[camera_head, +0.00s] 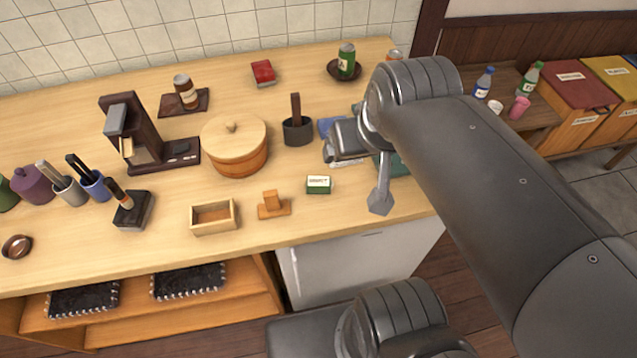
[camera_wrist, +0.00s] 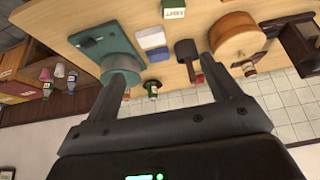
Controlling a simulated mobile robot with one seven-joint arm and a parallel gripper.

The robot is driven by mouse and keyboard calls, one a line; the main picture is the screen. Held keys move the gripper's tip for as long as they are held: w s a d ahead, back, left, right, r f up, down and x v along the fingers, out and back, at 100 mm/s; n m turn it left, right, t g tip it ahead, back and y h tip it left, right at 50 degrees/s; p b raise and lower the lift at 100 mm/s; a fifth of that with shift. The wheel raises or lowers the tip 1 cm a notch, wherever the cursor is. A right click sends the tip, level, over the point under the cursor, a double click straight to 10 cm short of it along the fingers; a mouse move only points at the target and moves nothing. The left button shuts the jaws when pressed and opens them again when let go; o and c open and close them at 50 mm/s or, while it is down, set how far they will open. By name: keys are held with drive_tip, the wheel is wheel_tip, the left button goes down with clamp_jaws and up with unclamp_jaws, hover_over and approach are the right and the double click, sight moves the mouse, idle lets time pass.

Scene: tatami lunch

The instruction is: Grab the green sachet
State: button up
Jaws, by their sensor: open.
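The green sachet (camera_head: 319,185) looks like a small green block with a white, lettered top. It lies on the wooden counter near its front edge, right of a small wooden stand. In the wrist view the green sachet (camera_wrist: 174,9) shows at the top edge, beyond my fingertips and partly cut off. My gripper (camera_wrist: 165,70) is open, with nothing between its two spread fingers. In the head view my gripper is partly hidden by my arm and hangs over the counter, to the right of the sachet and apart from it.
A teal board (camera_wrist: 98,40) lies beside the sachet, with blue and white blocks (camera_wrist: 151,38) near it. A dark pot (camera_head: 298,131), a lidded wooden tub (camera_head: 236,147), the wooden stand (camera_head: 273,207) and an open wooden box (camera_head: 214,218) stand around. Bare counter lies just around the sachet.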

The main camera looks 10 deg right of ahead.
drive_tip(key=m+g, duration=0.3)
drive_tip(key=g, duration=0.4)
hover_over(318, 181)
drive_tip(key=d, duration=0.1)
drive_tip(key=f, duration=1.8)
drive_tip(key=shift+w, duration=0.35)
drive_tip(key=shift+s+a+f, duration=0.1)
drive_tip(key=shift+a+f, duration=0.05)
drive_tip(key=shift+f, duration=0.75)
drive_tip(key=shift+s+a+f, duration=0.1)
drive_tip(key=shift+a+f, duration=0.05)
drive_tip(key=shift+f, duration=0.7)
drive_tip(key=shift+s+a+f, duration=0.1)
drive_tip(key=shift+a+f, duration=0.05)
drive_tip(key=shift+f, duration=0.75)
drive_tip(key=shift+c, duration=0.4)
drive_tip(key=c, duration=1)
